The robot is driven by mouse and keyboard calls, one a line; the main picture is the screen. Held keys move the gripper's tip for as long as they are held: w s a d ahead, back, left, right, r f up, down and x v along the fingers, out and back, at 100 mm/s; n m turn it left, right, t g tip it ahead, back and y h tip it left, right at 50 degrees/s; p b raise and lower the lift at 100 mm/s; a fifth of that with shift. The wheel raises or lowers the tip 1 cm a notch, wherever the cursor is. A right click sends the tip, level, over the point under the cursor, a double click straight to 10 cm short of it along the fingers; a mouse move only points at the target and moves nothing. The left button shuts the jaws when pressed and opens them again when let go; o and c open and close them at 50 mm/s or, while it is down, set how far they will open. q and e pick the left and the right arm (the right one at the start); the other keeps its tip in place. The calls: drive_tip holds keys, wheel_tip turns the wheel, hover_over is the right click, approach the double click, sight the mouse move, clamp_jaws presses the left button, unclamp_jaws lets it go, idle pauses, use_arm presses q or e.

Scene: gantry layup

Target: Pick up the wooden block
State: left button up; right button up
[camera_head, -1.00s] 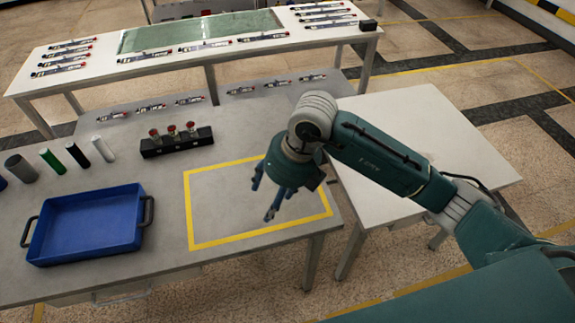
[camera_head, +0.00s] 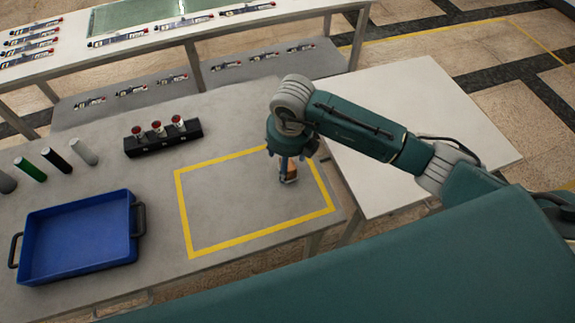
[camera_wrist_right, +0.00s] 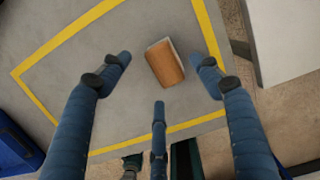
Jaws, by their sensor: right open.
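The wooden block (camera_wrist_right: 165,63) lies on the grey table inside the yellow taped rectangle, tilted a little in the right wrist view. In the head view only part of the block (camera_head: 291,171) shows beside my right gripper (camera_head: 286,178). In the right wrist view my right gripper (camera_wrist_right: 165,75) is open, with its blue fingers spread on both sides of the block and a third finger below it. I see a gap between the fingers and the block. My left gripper is not in view.
A blue tray (camera_head: 132,212) with dark handles stands at the left of the table. A black holder (camera_head: 163,142) with red-topped items and several upright cylinders (camera_head: 57,159) stand behind it. A white table (camera_head: 420,100) adjoins at right. The taped area (camera_head: 222,205) is otherwise clear.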

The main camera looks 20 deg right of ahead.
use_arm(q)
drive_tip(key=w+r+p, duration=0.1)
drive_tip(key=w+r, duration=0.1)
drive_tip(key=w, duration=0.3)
use_arm(e)
drive_tip(key=f, duration=0.3)
drive_tip(key=shift+w+f, duration=0.2)
drive_tip(key=shift+w, duration=0.05)
drive_tip(key=shift+f, duration=0.2)
drive_tip(key=shift+w, duration=0.1)
drive_tip(key=shift+c, duration=1)
drive_tip(key=c, duration=1.1)
drive_tip(key=shift+r, duration=0.35)
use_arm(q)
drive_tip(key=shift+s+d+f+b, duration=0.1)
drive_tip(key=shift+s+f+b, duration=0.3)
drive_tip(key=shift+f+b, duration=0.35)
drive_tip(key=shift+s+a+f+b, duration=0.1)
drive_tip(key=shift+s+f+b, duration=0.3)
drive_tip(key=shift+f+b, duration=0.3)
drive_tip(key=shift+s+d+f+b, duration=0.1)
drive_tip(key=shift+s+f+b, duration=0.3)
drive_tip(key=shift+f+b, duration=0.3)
use_arm(e)
wheel_tip(320, 180, up, 19)
drive_tip(key=shift+r, duration=0.15)
